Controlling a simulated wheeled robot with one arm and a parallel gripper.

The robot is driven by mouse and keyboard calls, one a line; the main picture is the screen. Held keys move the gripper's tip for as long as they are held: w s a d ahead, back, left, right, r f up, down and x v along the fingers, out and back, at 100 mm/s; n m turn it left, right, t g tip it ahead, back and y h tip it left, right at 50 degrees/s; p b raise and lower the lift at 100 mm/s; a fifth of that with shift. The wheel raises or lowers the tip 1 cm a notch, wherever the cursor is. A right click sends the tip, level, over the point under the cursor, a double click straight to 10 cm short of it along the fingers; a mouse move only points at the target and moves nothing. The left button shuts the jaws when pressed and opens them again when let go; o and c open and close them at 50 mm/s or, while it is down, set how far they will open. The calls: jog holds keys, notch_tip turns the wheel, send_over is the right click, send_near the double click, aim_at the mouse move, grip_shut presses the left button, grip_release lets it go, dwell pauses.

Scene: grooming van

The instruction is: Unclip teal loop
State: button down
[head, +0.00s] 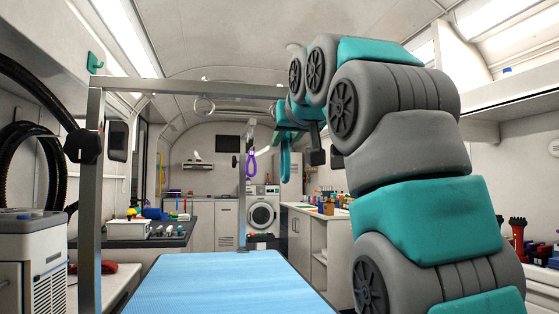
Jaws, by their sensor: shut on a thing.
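The teal loop (285,164) hangs as a long narrow band just right of the purple loop, below the far end of my arm. My gripper (284,126) is at the top of the teal loop, under the grooming bar, and is shut on it. The fingertips are small and partly hidden by my arm, so the exact grip and the clip at the loop's top are hard to make out. The purple loop (250,164) hangs from a dark clip, a little left of my gripper. The overhead bar (160,87) runs above from the left post.
The blue grooming table (225,284) below is clear. A post (92,200) stands at left. Counters with bottles and tools line both sides; a washer (262,213) stands at the back.

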jog(key=shift+s, duration=0.1)
jog(key=shift+v, duration=2)
